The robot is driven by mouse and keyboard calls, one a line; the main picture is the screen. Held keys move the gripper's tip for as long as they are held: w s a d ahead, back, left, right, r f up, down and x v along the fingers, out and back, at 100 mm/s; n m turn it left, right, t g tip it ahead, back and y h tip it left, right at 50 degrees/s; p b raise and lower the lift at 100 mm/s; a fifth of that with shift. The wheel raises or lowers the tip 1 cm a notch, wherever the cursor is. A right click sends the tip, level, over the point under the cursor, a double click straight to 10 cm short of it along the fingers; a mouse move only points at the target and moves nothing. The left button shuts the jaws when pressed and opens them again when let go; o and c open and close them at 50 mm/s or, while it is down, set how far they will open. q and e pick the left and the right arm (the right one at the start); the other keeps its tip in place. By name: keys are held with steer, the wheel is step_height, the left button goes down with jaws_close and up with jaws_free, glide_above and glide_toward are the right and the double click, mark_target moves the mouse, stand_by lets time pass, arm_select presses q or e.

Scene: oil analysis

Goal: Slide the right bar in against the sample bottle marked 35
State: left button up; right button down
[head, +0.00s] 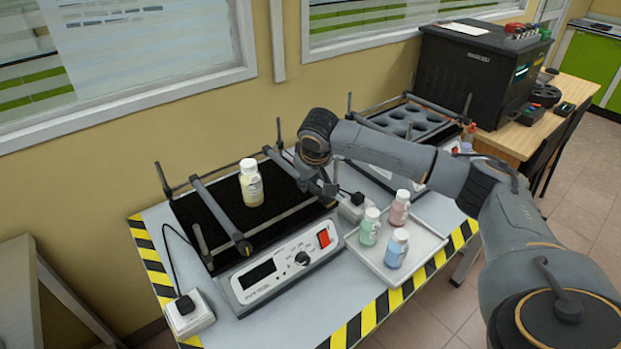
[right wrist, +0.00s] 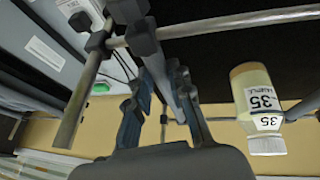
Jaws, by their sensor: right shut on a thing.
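The sample bottle marked 35 (head: 251,185) stands upright on the shaker's black platform (head: 217,190), white-capped with pale yellow contents. Its label reads 35 in the right wrist view (right wrist: 262,103). The right bar (head: 283,164) lies across the platform to the right of the bottle, with a gap between them. My right gripper (head: 321,186) is shut on the right bar near its front end; the bar runs between the fingers in the right wrist view (right wrist: 166,70). The left bar (head: 220,214) is just left of the bottle. My left gripper is not in view.
A tray (head: 425,256) with green, pink and blue bottles sits on the right of the striped table. The shaker's control panel (head: 282,270) faces front. A second shaker with a holed rack (head: 412,121) and a black machine (head: 470,75) are farther back.

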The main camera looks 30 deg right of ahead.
steer(key=a+p, duration=0.2)
steer(key=a, duration=0.2)
steer(key=a+p, duration=0.3)
steer(key=a, duration=0.2)
steer(key=s+a+p, duration=0.1)
steer(key=a+p, duration=0.2)
steer(key=a, duration=0.1)
steer(key=shift+s+a+r, duration=0.1)
steer(key=shift+a, duration=0.3)
steer(key=shift+a+p, duration=0.35)
steer(key=shift+a, duration=0.3)
steer(key=c, duration=1.2)
jaws_free()
steer(key=v, duration=1.1)
steer(key=shift+s+r, duration=0.2)
steer(key=shift+r, duration=0.1)
